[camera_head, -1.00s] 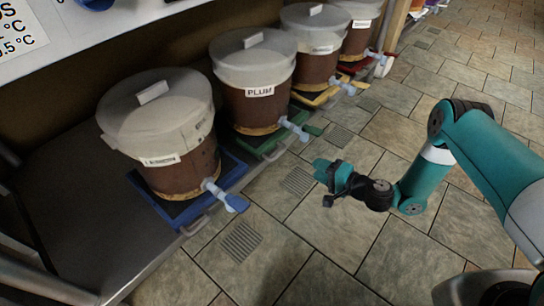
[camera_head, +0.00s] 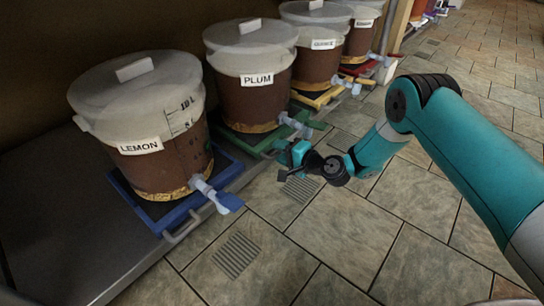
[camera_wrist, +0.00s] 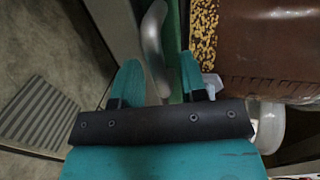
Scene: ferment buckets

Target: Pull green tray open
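The green tray (camera_head: 256,147) lies under the PLUM bucket (camera_head: 250,103) on the low dark platform. In the wrist view its green edge (camera_wrist: 172,22) runs beside the brown bucket wall. A curved grey handle (camera_wrist: 152,42) stands off that edge. My gripper (camera_head: 285,154) is at the front of the green tray, below the bucket's pale blue spigot (camera_head: 293,122). In the wrist view my gripper (camera_wrist: 158,75) is open, and the handle shows between its two teal fingers. I cannot tell whether a finger touches the handle. In the head view my gripper hides the handle.
The LEMON bucket (camera_head: 150,155) stands on a blue tray (camera_head: 160,222) at the left, its spigot (camera_head: 217,195) sticking out. More buckets stand on yellow (camera_head: 325,98) and red trays behind. The tiled floor (camera_head: 330,235) in front is open, with flat grates (camera_head: 236,255).

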